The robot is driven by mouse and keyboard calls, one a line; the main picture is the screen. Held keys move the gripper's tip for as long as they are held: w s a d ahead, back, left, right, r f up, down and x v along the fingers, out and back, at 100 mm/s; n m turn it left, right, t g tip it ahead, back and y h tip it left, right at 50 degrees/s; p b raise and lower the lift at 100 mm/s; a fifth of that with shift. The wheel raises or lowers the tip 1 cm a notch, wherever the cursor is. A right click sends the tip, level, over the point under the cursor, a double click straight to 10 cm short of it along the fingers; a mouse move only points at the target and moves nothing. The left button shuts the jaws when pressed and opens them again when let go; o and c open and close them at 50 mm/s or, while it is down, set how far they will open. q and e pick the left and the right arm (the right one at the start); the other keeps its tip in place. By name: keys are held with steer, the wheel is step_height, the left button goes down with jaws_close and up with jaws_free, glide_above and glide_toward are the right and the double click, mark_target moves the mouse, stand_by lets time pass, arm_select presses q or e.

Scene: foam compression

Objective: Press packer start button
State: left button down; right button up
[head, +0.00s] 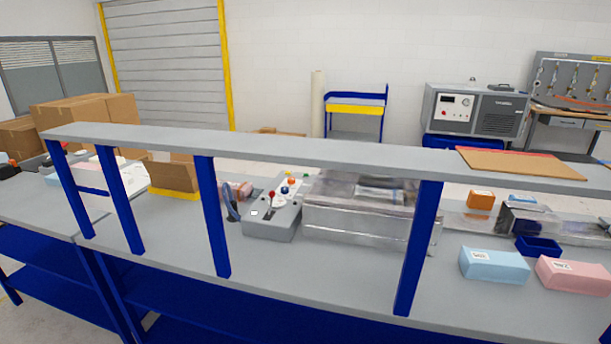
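A grey control box (271,219) stands on the workbench near the middle of the head view, behind the blue shelf posts. It carries a red-topped lever and several small coloured knobs or buttons, among them red, yellow, blue and green ones; any labels are too small to read. A metal and clear-walled machine (345,215), which looks like the packer, stands just to the right of the control box. Which button is the start button cannot be told. Neither of my grippers is in view.
A raised grey shelf (300,150) on blue posts (213,215) runs across the bench in front of the control box. Light blue (493,265) and pink (572,275) blocks lie at right. A dark blue tray (538,246) is behind them. Cardboard boxes (85,111) stand at left.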

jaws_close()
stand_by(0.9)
